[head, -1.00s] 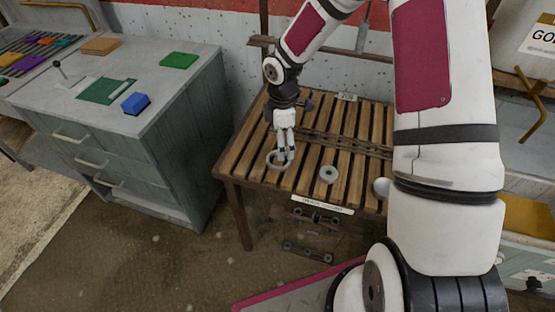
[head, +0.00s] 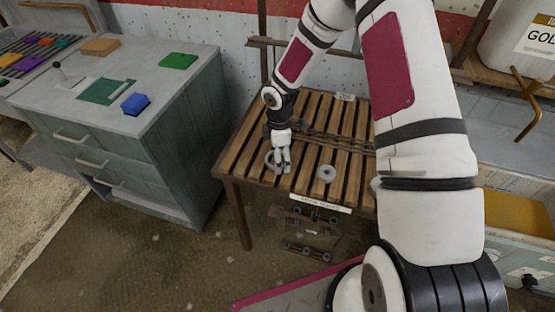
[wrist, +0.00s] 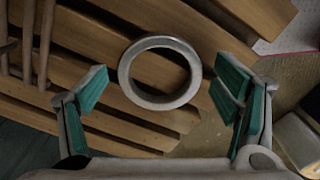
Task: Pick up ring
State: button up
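A grey metal ring (wrist: 160,103) lies flat on the wooden slats between the two spread fingers of my gripper (wrist: 160,100) in the wrist view. The fingers have teal pads and stand clear of the ring on both sides. In the head view the ring (head: 269,160) shows at the left end of the slatted table, partly hidden by my gripper (head: 281,168). A second, thicker grey ring (head: 326,174) lies on the slats to the right of my gripper.
The slatted wooden table (head: 240,160) has a label on its front edge and a dark rail across its middle. A grey-green cabinet (head: 150,150) with coloured blocks on top stands to its left. A wall is behind.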

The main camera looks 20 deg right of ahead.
jog(key=c, duration=0.8)
jog(key=shift+r, duration=0.1)
